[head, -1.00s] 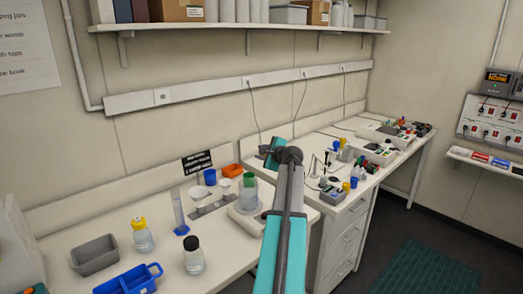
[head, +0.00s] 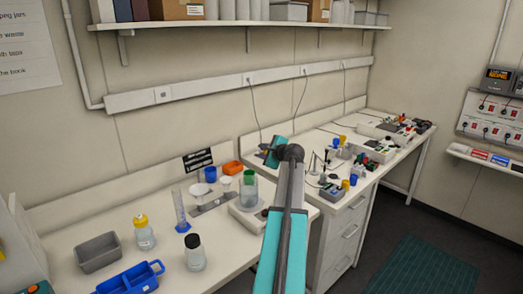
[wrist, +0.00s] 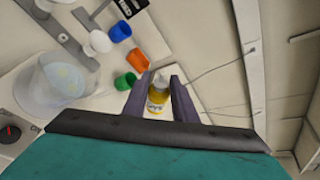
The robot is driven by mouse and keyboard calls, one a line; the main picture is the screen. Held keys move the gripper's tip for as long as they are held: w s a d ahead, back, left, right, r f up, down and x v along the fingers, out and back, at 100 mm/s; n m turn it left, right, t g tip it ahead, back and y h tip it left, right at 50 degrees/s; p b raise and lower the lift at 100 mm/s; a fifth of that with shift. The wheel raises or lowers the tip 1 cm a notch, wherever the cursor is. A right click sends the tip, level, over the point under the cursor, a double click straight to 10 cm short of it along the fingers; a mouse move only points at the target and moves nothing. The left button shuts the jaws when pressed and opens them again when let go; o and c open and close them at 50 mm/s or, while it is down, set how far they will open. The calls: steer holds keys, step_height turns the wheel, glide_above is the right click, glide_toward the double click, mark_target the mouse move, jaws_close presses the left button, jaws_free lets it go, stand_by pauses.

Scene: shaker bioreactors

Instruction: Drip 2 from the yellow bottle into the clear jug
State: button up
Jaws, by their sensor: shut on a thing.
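My gripper (wrist: 159,82) is shut on a small bottle (wrist: 158,100) with yellow on it, seen between the two dark fingers in the wrist view. Its lower end and exact tilt are hard to tell. The clear jug (wrist: 52,92) is to the left of the gripper in the wrist view, apart from it, with faint yellowish marks inside. In the head view the jug (head: 248,194) stands on a white device with its dial showing in the wrist view.
A green cup (wrist: 125,81), an orange tray (wrist: 138,60) and a blue cup (wrist: 121,31) lie near the gripper. A yellow-capped bottle (head: 144,233), a black-capped bottle (head: 194,253), a grey tub (head: 98,254) and a measuring cylinder (head: 180,212) stand on the bench.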

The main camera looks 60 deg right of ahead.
steer(key=shift+a+m+y+p, duration=0.1)
steer(key=shift+m+y+p, duration=0.6)
steer(key=shift+p, duration=0.5)
steer(key=shift+f, duration=0.1)
steer(key=shift+w+a+f+m, duration=0.1)
steer(key=shift+a+m, duration=0.05)
steer(key=shift+m, duration=0.25)
steer(key=shift+y, duration=0.3)
steer(key=shift+a+f+m+t+y, duration=0.1)
steer(key=shift+a+m+t+y, duration=0.15)
steer(key=shift+m+y, duration=0.4)
steer(key=shift+m, duration=0.35)
steer(key=shift+w+a+m+t+y, duration=0.15)
steer(key=shift+m+t+y, duration=0.1)
steer(key=shift+m+y, duration=0.15)
